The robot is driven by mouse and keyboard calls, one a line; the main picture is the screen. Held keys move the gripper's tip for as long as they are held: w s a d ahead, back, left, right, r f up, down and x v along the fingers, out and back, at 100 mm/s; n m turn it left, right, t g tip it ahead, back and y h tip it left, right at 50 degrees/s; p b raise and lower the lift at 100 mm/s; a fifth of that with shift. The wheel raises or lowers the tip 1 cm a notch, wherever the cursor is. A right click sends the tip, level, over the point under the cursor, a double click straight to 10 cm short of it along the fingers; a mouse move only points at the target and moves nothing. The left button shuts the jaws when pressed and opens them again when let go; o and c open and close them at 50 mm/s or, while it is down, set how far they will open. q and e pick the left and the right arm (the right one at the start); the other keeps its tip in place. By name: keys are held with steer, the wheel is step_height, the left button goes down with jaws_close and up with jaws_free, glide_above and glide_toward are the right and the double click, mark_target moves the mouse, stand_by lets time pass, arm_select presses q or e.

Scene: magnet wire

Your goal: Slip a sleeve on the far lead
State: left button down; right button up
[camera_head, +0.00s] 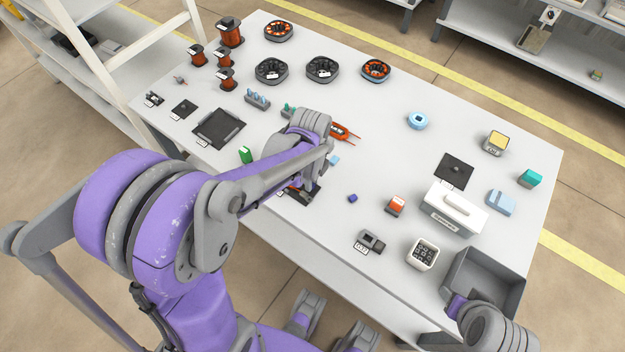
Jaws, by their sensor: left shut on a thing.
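My left gripper (312,186) is low over the near edge of the table, mostly hidden by my own forearm. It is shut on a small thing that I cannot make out. Under and beside it lies a dark fixture (302,198) with an orange-red part, partly covered by the arm. I cannot pick out the wire leads or a sleeve there. A small dark blue piece (352,198) lies on the table to the right.
A grey open bin (487,275), a white box (455,210) and a white timer-like block (423,254) stand at the right. Wire spools (229,33) and dark ring-shaped stators (322,69) are at the back. The table's centre-right is fairly clear.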

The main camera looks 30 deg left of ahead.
arm_select(q)
steer(key=shift+a, duration=0.3)
steer(key=c, duration=0.8)
jaws_free()
steer(key=shift+o, duration=0.2)
steer(key=shift+r+p, duration=1.85)
steer(key=shift+r, duration=0.7)
step_height(320, 180, up, 11)
steer(key=p, duration=0.1)
steer(key=shift+f, duration=0.15)
